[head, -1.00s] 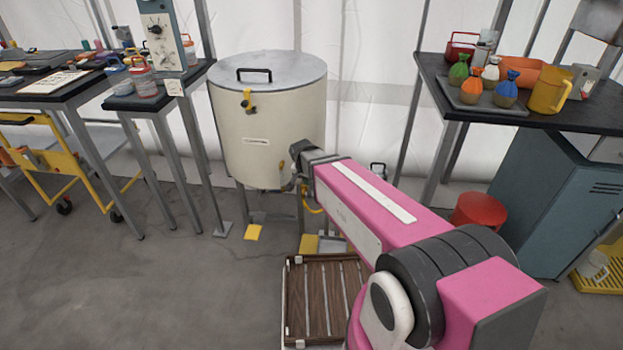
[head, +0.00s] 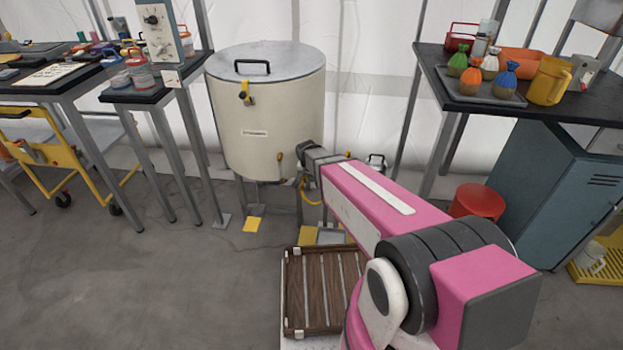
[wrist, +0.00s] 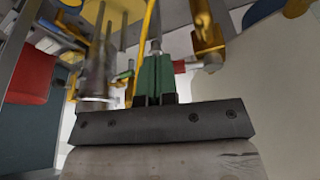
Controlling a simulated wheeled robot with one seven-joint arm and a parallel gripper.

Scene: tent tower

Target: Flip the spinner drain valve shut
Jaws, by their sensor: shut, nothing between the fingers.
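The spinner is a cream drum (head: 240,110) with a grey lid, standing on legs in the head view. A small brass fitting (head: 280,160), perhaps part of the drain valve, shows low on its right side. In the wrist view a brass fitting (wrist: 207,38) with a red-and-white piece (wrist: 184,66) sits just right of my gripper (wrist: 155,62), against the drum's pale wall (wrist: 265,65). My gripper's green fingers are together and hold nothing. I cannot tell whether they touch the red piece. In the head view my wrist hides most of the valve area.
A slatted wooden crate (head: 316,290) lies on the floor below my arm. A red bucket (head: 478,203) and the right bench (head: 475,103) stand to the right. A control box (head: 160,28) stands on the left bench. Open floor lies at front left.

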